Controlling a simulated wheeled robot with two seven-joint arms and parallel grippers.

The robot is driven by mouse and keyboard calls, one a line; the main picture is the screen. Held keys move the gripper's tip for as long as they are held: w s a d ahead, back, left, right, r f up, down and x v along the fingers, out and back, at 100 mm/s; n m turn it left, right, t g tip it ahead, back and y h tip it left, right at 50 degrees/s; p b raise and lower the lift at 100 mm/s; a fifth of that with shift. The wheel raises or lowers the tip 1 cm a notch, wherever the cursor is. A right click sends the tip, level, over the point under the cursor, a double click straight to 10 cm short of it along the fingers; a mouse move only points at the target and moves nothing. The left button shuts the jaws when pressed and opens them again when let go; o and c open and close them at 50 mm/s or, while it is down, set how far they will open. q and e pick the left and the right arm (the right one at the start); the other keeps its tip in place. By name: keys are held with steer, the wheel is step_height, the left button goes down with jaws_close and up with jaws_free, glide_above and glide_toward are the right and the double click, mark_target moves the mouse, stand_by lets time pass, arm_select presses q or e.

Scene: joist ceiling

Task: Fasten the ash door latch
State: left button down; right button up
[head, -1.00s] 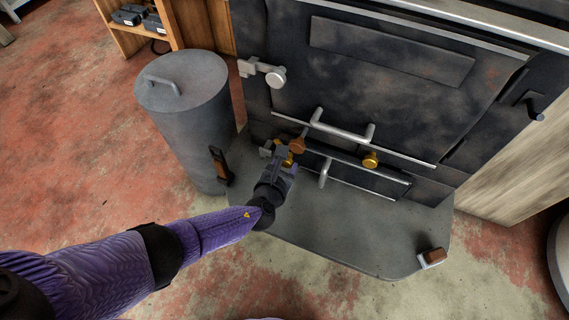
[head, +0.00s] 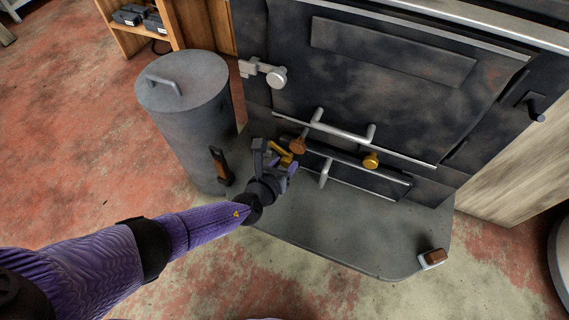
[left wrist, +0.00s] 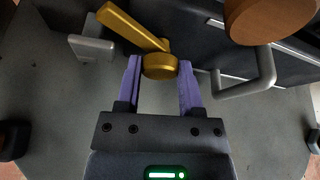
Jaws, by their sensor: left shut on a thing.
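The ash door (head: 345,176) is the low dark panel at the bottom of the stove, with a metal bar handle (head: 325,174). It looks closed or nearly so. The brass latch (head: 281,157) is at its left end. In the left wrist view the latch lever (left wrist: 130,28) slants up to the left from a round knob (left wrist: 160,66). My left gripper (head: 277,156) is shut on this knob, one purple finger on each side. A grey bracket (left wrist: 92,48) stands left of the lever; I cannot tell whether they touch. My right gripper is not in view.
A wooden knob (head: 298,146) sits close above the latch, and a brass knob (head: 371,160) is further right. The hearth plate (head: 330,235) is mostly clear, with a wood-topped piece (head: 431,259) at right.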

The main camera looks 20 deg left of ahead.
arm_select(q)
steer(key=n+h, duration=0.3)
steer(key=n, duration=0.1)
steer(key=shift+a+n, duration=0.15)
steer(key=shift+n, duration=0.25)
steer(key=shift+t, duration=0.3)
stand_by(0.3)
steer(key=c, duration=0.5)
jaws_free()
